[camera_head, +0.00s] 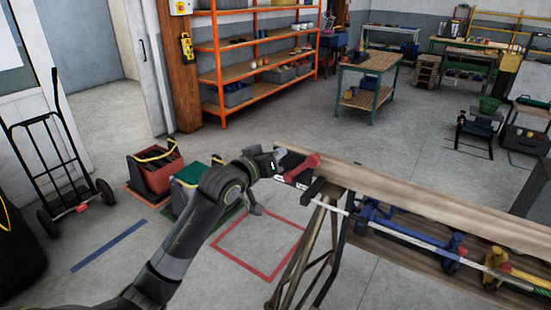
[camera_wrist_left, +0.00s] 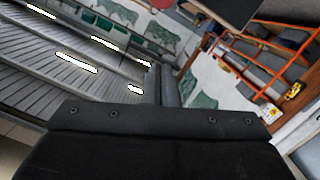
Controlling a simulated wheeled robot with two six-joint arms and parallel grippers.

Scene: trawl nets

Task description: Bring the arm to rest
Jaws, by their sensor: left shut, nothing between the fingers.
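My left arm comes in from the lower left in the head view and reaches toward the left end of the long wooden bench (camera_head: 440,207). My left gripper (camera_head: 281,157) is small and foreshortened there, near a red clamp-like part (camera_head: 301,168) at the bench end; I cannot tell whether they touch. In the left wrist view the fingers (camera_wrist_left: 165,84) are together with nothing between them, above the broad black gripper body. That view is tilted toward the ceiling and far wall. My right gripper is not in view.
Blue clamps (camera_head: 385,218) and a yellow clamp (camera_head: 494,257) sit along the bench. Red bin (camera_head: 157,174) and hand truck (camera_head: 55,160) stand left. The orange shelf (camera_head: 255,70) is behind, also in the wrist view (camera_wrist_left: 272,60). Open floor lies between shelf and bench.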

